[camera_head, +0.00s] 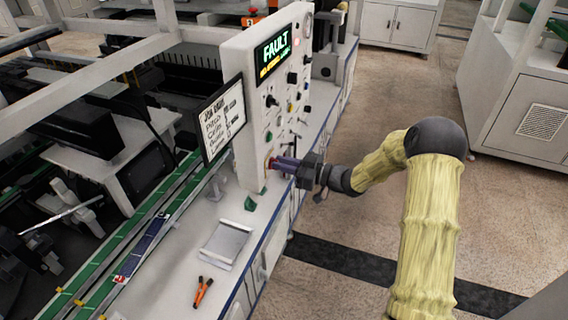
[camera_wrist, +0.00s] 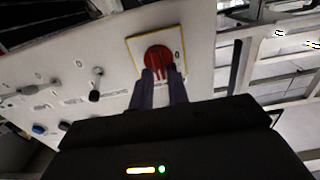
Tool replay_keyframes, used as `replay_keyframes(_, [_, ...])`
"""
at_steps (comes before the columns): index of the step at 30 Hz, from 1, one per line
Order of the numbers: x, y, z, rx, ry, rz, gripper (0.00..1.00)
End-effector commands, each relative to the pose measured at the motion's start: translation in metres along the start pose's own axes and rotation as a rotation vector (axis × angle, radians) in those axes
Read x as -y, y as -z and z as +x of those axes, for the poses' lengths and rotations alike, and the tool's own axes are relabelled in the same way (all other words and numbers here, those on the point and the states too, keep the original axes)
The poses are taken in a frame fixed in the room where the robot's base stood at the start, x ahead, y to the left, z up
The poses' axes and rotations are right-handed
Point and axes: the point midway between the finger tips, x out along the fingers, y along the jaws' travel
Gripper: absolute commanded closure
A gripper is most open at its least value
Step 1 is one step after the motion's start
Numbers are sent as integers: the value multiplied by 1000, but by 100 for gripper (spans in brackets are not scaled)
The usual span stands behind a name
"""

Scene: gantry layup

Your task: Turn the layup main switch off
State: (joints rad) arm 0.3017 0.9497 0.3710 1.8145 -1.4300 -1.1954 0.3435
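The main switch (camera_wrist: 158,58) is a round red knob on a pale square plate with a yellow edge, near the panel's edge in the wrist view. A "0" mark shows to the right of the knob. My gripper (camera_wrist: 160,72) has its two dark fingers close together on either side of the knob's raised handle and looks shut on it. In the head view my gripper (camera_head: 279,164) reaches in from the right to the lower part of the white control panel (camera_head: 249,112). The fingers and the viewing angle partly hide the switch there.
Other knobs and buttons sit above the switch. A white sign (camera_head: 222,118) hangs at the panel's left. A tray (camera_head: 226,244) and orange-handled tool (camera_head: 202,290) lie on the bench. Floor to the right is open.

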Motion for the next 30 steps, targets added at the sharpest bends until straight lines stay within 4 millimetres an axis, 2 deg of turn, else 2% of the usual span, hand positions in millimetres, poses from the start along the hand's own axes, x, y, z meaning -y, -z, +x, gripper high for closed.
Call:
replay_keyframes(1, [0,0,0,0,0,0,94])
replay_keyframes(2, [0,0,0,0,0,0,100])
replay_keyframes(3, [0,0,0,0,0,0,100])
replay_keyframes(17, [0,-2,0,0,0,-52,100])
replay_keyframes(30, [4,-7,-1,0,-1,-344,100])
